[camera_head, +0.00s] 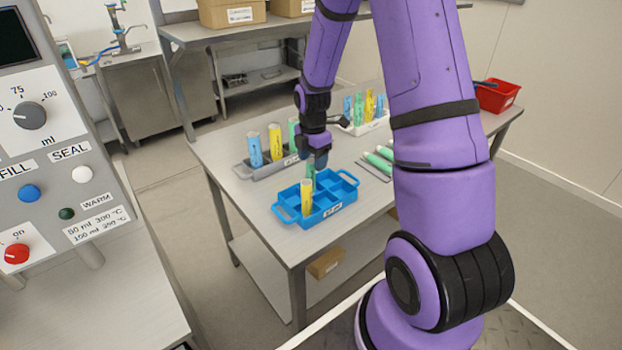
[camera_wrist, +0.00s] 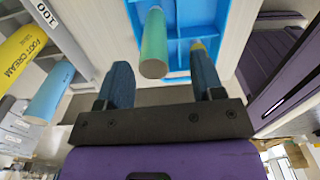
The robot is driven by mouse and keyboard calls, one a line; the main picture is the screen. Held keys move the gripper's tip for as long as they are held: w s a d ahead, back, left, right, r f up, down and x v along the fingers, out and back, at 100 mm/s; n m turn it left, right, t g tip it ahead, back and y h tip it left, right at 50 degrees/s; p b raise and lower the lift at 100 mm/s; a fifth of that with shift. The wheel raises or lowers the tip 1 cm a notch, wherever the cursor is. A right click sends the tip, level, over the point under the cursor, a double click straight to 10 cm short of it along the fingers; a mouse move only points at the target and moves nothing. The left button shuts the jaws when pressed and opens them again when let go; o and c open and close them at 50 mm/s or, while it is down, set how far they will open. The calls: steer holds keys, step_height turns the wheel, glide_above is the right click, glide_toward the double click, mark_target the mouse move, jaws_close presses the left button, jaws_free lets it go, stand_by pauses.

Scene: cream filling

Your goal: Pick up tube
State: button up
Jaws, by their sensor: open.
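My gripper (camera_head: 318,161) is open above the back of the blue compartment tray (camera_head: 336,212). A green tube (camera_head: 311,170) shows just under it, and its lower end is hidden behind the tray walls. In the wrist view the green tube (camera_wrist: 154,48) lies ahead of and between the two spread fingers of my gripper (camera_wrist: 162,82); I see no contact. A yellow tube (camera_head: 306,197) stands in a front left compartment of the blue tray.
A grey rack (camera_head: 262,171) behind left holds upright blue, yellow and green tubes. Green tubes (camera_head: 378,161) lie flat right of the tray. A white rack (camera_head: 368,125) with several tubes and a red bin (camera_head: 497,96) stand farther back. A control panel (camera_head: 60,140) is at left.

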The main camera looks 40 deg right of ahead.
mark_target(311, 170)
steer(key=f, duration=0.5)
steer(key=shift+w, duration=0.3)
steer(key=c, duration=1)
steer(key=shift+r, duration=0.15)
